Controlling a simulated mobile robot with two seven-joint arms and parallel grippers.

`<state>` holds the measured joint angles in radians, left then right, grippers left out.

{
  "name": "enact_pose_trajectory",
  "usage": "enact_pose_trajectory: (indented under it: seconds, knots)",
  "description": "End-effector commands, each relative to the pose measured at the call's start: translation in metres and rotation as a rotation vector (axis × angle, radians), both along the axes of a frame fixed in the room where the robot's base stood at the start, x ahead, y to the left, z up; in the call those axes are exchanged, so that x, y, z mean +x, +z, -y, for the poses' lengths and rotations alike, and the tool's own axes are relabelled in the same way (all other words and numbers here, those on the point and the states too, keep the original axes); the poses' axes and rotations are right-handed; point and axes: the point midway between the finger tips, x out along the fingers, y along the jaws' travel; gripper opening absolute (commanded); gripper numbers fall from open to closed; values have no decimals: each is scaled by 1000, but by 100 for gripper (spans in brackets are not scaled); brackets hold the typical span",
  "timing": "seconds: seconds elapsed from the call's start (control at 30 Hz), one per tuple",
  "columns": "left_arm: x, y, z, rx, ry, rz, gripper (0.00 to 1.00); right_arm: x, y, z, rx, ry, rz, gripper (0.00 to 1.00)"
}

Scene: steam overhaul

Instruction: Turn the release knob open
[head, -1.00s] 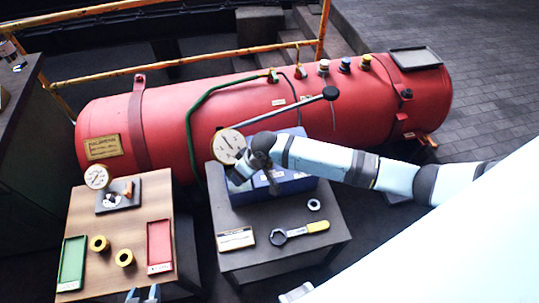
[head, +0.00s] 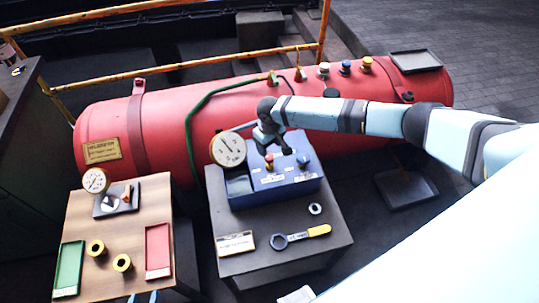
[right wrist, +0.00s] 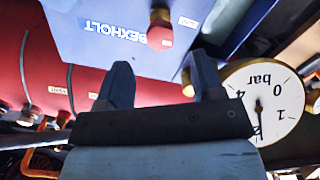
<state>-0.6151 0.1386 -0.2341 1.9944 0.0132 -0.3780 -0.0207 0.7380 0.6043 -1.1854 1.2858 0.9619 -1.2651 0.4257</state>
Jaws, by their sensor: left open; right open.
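A blue box (head: 255,192) marked BEXHOLT stands on the grey bench with a red knob (head: 269,163) and a blue knob (head: 303,161) on its top. Their labels are too small to read, so I cannot tell which is the release knob. My right gripper (head: 277,150) is open and empty above the box, close to the red knob. In the right wrist view the red knob (right wrist: 160,36) is beyond the open fingers (right wrist: 155,80), apart from them. My left gripper (head: 142,298) is open at the bottom edge, only its tips visible.
A round bar gauge (head: 228,149) stands at the box's left, close to my right gripper. A red tank (head: 165,125) lies behind. A wrench (head: 300,237) and a nut (head: 315,208) lie on the grey bench (head: 285,262). A wooden table (head: 120,225) stands left.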

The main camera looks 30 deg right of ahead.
Motion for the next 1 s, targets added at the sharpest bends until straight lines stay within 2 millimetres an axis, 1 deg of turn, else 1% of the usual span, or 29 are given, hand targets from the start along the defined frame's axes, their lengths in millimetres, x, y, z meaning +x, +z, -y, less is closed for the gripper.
enact_pose_trajectory:
  seconds: [0.03, 0.1, 0.2, 0.3, 0.43, 0.7, 0.73, 0.77, 0.8, 0.87, 0.9, 0.93, 1.0]
  knots:
    - [0, 0, 0, 0, 0, 0, 43, 0, -11, 0, -1, -1, -2, 61]
    - [0, 0, 0, 1, -1, 1, 43, 0, -24, 0, -1, -1, -2, 61]
    - [0, -1, 0, 1, -1, 1, 43, 0, -40, 0, -1, -1, 0, 61]
    - [0, -1, 0, 1, -1, 1, 43, 0, -51, 0, -1, 0, 0, 61]
    - [0, -1, 0, 1, -1, 1, 43, 0, -58, 0, -1, -1, 1, 61]
    - [0, -1, 0, 1, -1, 1, 43, 0, -59, 0, 0, 0, 1, 61]
    - [0, -1, 0, 1, -1, 0, 43, 0, -59, 0, 0, 0, 1, 59]
    - [0, -1, 0, 1, -1, 0, 43, 0, -59, 0, 0, 0, 1, 52]
    - [0, -1, 0, 1, -1, 0, 43, 0, -59, 0, 0, 0, 1, 43]
    - [0, -1, 0, 0, -1, 0, 43, 0, -59, 0, 0, 0, 1, 29]
    - [0, -2, 0, 0, -1, 0, 43, 0, -59, 0, 0, 0, 1, 20]
    - [0, -2, 0, 0, -1, 0, 43, 0, -59, 0, 0, 0, 1, 13]
    - [0, -2, 0, 0, -1, 0, 43, 0, -59, 0, 0, 0, 1, 12]
